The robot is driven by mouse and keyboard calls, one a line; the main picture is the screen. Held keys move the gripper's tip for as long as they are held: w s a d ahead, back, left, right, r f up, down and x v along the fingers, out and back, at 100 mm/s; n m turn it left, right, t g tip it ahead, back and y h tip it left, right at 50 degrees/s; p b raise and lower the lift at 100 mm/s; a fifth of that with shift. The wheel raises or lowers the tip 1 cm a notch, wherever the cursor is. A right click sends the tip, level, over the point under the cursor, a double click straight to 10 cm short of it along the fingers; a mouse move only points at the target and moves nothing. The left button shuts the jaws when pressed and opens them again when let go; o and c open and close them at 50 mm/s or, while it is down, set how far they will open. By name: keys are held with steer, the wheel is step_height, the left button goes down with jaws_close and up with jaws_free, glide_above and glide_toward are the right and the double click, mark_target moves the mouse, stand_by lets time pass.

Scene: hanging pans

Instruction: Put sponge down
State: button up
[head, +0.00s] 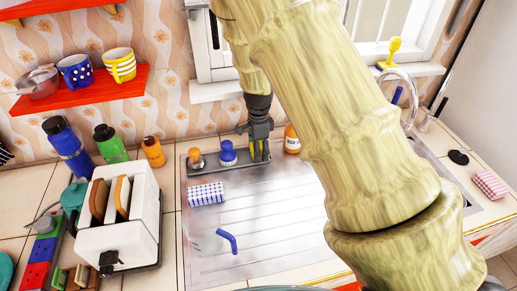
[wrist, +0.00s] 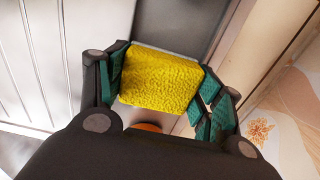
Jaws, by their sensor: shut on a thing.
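A yellow sponge (wrist: 160,80) sits between the green pads of my gripper (wrist: 165,92) in the wrist view. In the head view, my gripper (head: 258,146) points down at the right end of a grey tray (head: 228,168) at the back of the metal drainboard. Only a thin yellow strip of the sponge (head: 258,149) shows there between the fingers. My gripper is shut on the sponge. The sponge is at or just above the tray; I cannot tell if it touches it.
A blue-knobbed brush (head: 228,153) and an orange-knobbed one (head: 196,160) stand on the tray, left of my gripper. An orange bottle (head: 292,139) is close on the right. A checked cloth (head: 206,194) and a blue curved handle (head: 227,240) lie on the otherwise bare drainboard (head: 270,215).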

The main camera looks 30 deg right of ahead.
steer(key=o, duration=1)
steer(key=shift+w+f, duration=0.1)
steer(key=shift+f, duration=0.1)
steer(key=shift+r, duration=0.15)
steer(key=shift+r+b, duration=0.9)
steer(key=shift+r, duration=2.9)
